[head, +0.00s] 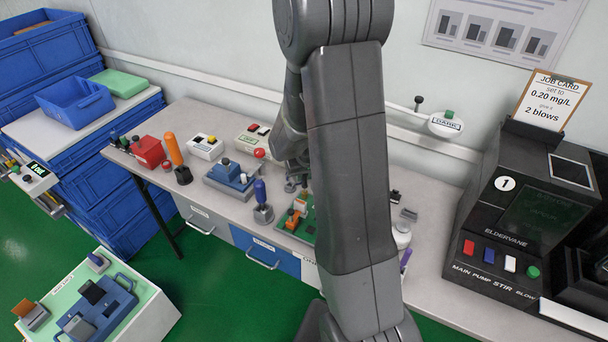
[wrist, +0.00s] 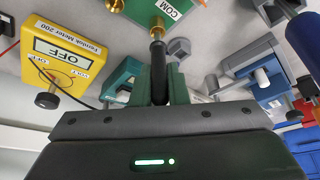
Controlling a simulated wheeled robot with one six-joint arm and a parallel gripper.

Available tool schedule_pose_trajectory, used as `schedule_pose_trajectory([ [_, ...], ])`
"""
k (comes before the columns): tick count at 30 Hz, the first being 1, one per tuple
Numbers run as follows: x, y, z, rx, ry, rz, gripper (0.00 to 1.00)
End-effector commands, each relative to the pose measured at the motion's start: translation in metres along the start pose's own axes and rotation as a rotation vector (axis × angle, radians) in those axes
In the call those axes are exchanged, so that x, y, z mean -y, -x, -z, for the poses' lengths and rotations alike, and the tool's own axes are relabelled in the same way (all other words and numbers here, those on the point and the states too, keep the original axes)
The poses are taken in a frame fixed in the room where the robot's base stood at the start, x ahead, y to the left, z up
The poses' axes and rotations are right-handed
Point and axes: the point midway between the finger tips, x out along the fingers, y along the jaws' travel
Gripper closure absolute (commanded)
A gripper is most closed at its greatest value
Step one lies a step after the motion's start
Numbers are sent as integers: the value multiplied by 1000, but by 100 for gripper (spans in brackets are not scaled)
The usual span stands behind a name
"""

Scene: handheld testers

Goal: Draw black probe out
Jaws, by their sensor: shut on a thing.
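In the wrist view my gripper (wrist: 160,88) is shut on the black probe (wrist: 158,58), a slim black rod held between its two dark green fingers. The probe's far end meets a brass socket (wrist: 157,28) beside the COM label (wrist: 169,10) on a green panel (wrist: 184,5). I cannot tell how deep the tip sits in the socket. The yellow meter (wrist: 66,58), with a dial and an OFF label, is at the left. In the head view my arm covers most of the work spot, and the probe is hidden.
In the wrist view a grey and blue fixture (wrist: 258,72) and a blue handle (wrist: 305,40) are at the right; a teal piece (wrist: 122,78) is close left of the fingers. In the head view a black tester (head: 525,215) stands right, and a red box (head: 148,152) left on the bench.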

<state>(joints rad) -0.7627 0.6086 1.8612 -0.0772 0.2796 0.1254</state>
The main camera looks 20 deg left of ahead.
Motion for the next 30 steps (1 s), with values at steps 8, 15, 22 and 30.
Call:
schedule_pose_trajectory([
  [8, 0, 12, 5, 1, 0, 0, 100],
  [15, 0, 20, 9, 0, 0, 0, 100],
  [22, 0, 29, 12, 0, 0, 0, 100],
  [30, 0, 32, 13, 1, 0, 0, 100],
])
